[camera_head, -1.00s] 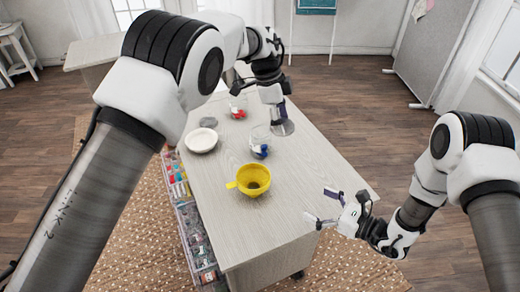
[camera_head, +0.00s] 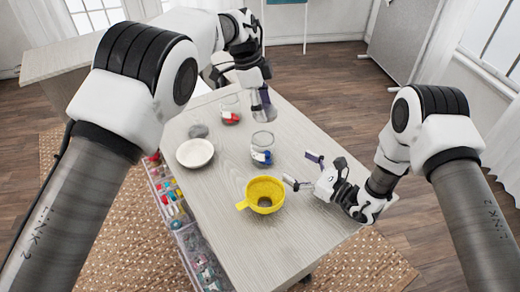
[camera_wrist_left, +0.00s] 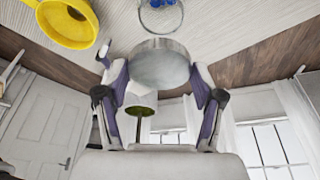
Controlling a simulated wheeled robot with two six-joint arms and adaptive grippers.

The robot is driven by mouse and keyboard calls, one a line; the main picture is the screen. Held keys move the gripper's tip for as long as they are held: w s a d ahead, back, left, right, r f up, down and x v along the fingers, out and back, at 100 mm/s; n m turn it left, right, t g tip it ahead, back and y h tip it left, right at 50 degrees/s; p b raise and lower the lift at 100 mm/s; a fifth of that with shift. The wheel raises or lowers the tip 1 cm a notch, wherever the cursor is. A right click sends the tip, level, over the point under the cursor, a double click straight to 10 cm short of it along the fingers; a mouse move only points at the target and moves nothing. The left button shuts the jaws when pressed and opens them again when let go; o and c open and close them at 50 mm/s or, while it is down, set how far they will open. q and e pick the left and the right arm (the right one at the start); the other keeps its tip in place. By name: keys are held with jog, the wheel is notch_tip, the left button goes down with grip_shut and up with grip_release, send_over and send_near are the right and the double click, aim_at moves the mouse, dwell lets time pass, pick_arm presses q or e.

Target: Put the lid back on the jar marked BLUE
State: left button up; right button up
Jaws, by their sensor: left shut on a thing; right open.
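A clear jar with blue contents (camera_head: 262,148) stands open on the cabinet top in the head view. It also shows at the top of the left wrist view (camera_wrist_left: 160,18); no label is readable. My left gripper (camera_head: 261,100) is shut on a round grey lid (camera_wrist_left: 160,66), held above the top. In the head view, the lid appears behind the jar, tilted and not on it. My right gripper (camera_head: 303,170) is open and empty, right of the jar and near the yellow funnel.
A yellow funnel-like cup (camera_head: 264,187) stands in front of the jar. A white dish (camera_head: 195,153) and a grey disc (camera_head: 198,131) lie left. A jar with red contents (camera_head: 230,113) stands behind. The cabinet top (camera_head: 225,235) is clear at front left.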

aim_at(264, 146)
pick_arm(q)
jog(key=shift+a, duration=0.15)
pick_arm(e)
jog(key=shift+w+a, duration=0.2)
jog(key=shift+a, duration=0.1)
jog(key=x, duration=1.1)
jog(key=shift+w+a+f, duration=0.1)
jog(key=shift+w+a, duration=0.1)
jog(key=c, duration=1.7)
pick_arm(q)
jog(key=shift+w+a+f, duration=0.1)
jog(key=shift+w+f, duration=0.05)
jog(key=shift+f, duration=2.35)
jog(key=shift+f, duration=0.9)
jog(key=shift+f, duration=0.6)
